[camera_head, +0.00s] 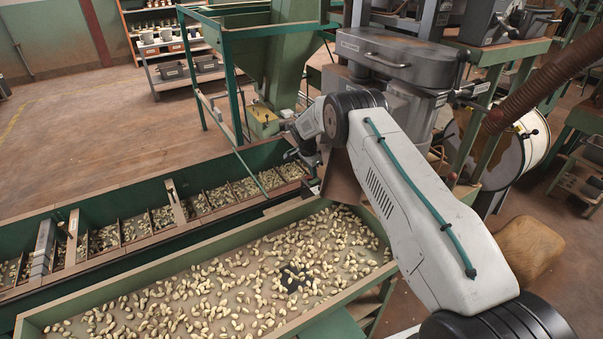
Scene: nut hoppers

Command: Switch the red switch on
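I cannot make out a red switch in the head view. A small yellow-green box (263,122) with small fittings on top sits at the foot of the green hopper chute, just left of my wrist. Its details are too small to read. My white arm reaches up from the bottom right and bends at a black joint towards the hopper. My gripper (301,146) is at the arm's far end, near the green frame and above the end of the conveyor trough. It is small and partly hidden by my wrist, so its fingers do not show clearly.
A green-sided tray (160,278) of pale nuts lies in front, beside a divided conveyor trough (150,238). A grey metal machine (392,62) stands close behind my arm. A green post frame (228,85) is left of my wrist. Open floor (90,130) lies at the left.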

